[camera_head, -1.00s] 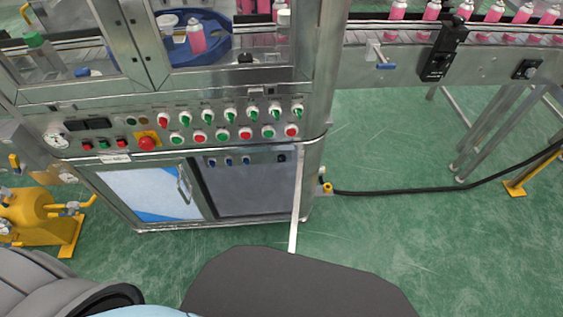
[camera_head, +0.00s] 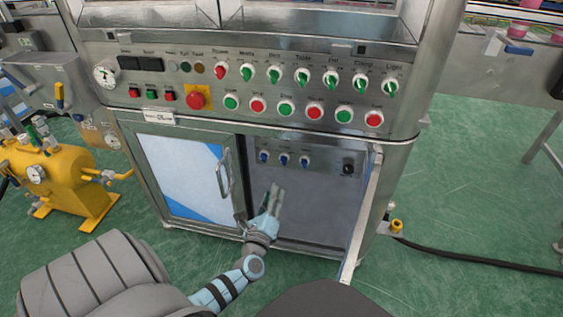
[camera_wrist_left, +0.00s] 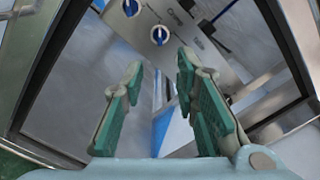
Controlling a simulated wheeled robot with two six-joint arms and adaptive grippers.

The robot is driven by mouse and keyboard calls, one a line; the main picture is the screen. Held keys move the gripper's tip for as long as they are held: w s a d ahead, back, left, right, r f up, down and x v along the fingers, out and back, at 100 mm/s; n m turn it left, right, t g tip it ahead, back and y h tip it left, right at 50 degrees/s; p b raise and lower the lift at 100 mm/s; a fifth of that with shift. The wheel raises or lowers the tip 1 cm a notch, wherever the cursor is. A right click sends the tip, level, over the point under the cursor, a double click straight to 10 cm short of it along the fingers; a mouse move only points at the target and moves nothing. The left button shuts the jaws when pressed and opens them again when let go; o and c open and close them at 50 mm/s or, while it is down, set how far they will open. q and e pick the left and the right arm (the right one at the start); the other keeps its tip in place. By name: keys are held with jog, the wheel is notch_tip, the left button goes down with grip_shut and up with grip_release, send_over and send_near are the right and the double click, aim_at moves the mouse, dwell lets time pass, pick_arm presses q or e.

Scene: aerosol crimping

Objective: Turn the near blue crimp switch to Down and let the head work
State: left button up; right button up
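Three small blue switches sit in a row on a grey panel (camera_head: 324,161) inside the open right-hand bay of the machine: a left one (camera_head: 263,157), a middle one (camera_head: 283,160) and a right one (camera_head: 304,162). Their labels are too small to read surely in the head view. My left gripper (camera_head: 275,190) points up into the bay, below the switches and apart from them. In the left wrist view its green-padded fingers (camera_wrist_left: 157,75) are open with nothing between them. One blue switch (camera_wrist_left: 160,35) shows beyond the fingertips, another at the top edge. My right gripper is out of view.
The left door (camera_head: 180,178) with its handle (camera_head: 223,178) is closed beside the bay. An open door (camera_head: 362,215) stands out edge-on at the bay's right. Above is a console of red and green knobs and buttons (camera_head: 196,98). A yellow tank (camera_head: 65,178) stands left.

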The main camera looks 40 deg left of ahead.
pick_arm(q)
jog(key=b, duration=0.3)
send_near(282, 163)
jog(key=x, duration=0.4)
jog(key=shift+w+a, duration=0.1)
jog(key=shift+w, duration=0.1)
jog(key=b+x, duration=0.1)
jog(key=x, duration=0.2)
jog(key=shift+w+a, duration=0.2)
jog(key=shift+w, duration=0.1)
jog(key=shift+w+a, duration=0.15)
jog(key=shift+w, duration=0.1)
grip_shut()
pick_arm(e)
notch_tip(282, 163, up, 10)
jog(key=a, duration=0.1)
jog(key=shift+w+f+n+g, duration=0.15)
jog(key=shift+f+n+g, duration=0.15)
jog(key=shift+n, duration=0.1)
